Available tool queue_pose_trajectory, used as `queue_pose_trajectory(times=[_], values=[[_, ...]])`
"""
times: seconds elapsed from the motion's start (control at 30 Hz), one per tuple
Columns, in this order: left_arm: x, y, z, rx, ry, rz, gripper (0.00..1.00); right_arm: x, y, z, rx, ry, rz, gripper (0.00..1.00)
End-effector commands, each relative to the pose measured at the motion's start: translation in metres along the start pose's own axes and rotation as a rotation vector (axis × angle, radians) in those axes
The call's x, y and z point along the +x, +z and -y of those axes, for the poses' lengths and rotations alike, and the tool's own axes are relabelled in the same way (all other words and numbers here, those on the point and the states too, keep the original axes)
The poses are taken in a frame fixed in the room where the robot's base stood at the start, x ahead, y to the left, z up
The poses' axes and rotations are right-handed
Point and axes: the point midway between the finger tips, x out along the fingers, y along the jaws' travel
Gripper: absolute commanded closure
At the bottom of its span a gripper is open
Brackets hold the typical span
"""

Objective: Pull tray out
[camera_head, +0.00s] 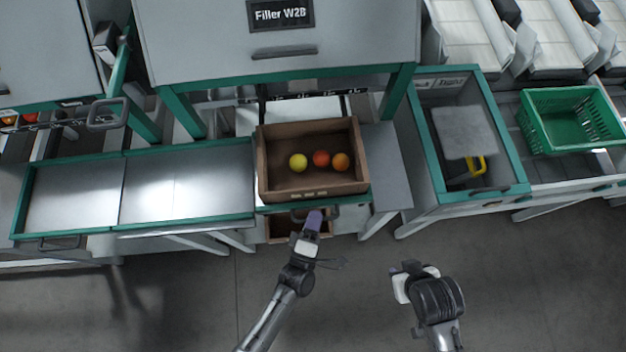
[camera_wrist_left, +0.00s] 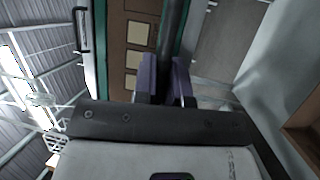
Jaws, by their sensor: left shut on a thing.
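The tray (camera_head: 268,208) is a pull-out with a teal front edge, under the Filler W2B cabinet. A brown wooden box stands on it, with one yellow, one red and one orange tomato (camera_head: 340,161) inside. My left gripper (camera_head: 314,217) is at the tray's front, its purple fingers shut on the dark handle (camera_head: 333,212). In the left wrist view the purple fingers (camera_wrist_left: 166,80) sit on both sides of the dark handle bar (camera_wrist_left: 174,35). My right gripper (camera_head: 403,270) hangs over the floor, right of the tray and apart from everything; its finger opening is unclear.
The brown box (camera_head: 264,165) fills most of the tray. Another brown box shows partly underneath. Metal trays with teal frames (camera_head: 185,222) lie to the left. A teal-framed bin (camera_head: 482,196) and a green crate (camera_head: 590,147) stand to the right. The floor in front is clear.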

Motion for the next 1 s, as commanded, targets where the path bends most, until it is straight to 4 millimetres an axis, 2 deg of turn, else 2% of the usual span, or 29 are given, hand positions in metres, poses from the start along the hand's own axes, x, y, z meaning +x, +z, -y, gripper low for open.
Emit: queue_pose_trajectory(times=[0.5,0.53,0.77,1.0], values=[[-0.0058,0.0024,-0.0016,0.0,0.002,0.0,1.0,-0.0016,-0.0007,0.001,0.004,-0.003,0.0,0.64],[-0.0058,0.0024,-0.0016,0.0,0.002,0.0,0.85,-0.0016,-0.0006,0.001,0.003,-0.003,0.0,0.64],[-0.0058,0.0024,-0.0013,0.0,0.001,0.0,0.63,-0.0016,-0.0003,-0.0004,-0.001,0.001,0.001,0.64],[-0.0065,0.0024,-0.0011,0.0,0.0,0.0,0.63,-0.0016,0.0,-0.0019,-0.006,0.005,0.001,0.64]])
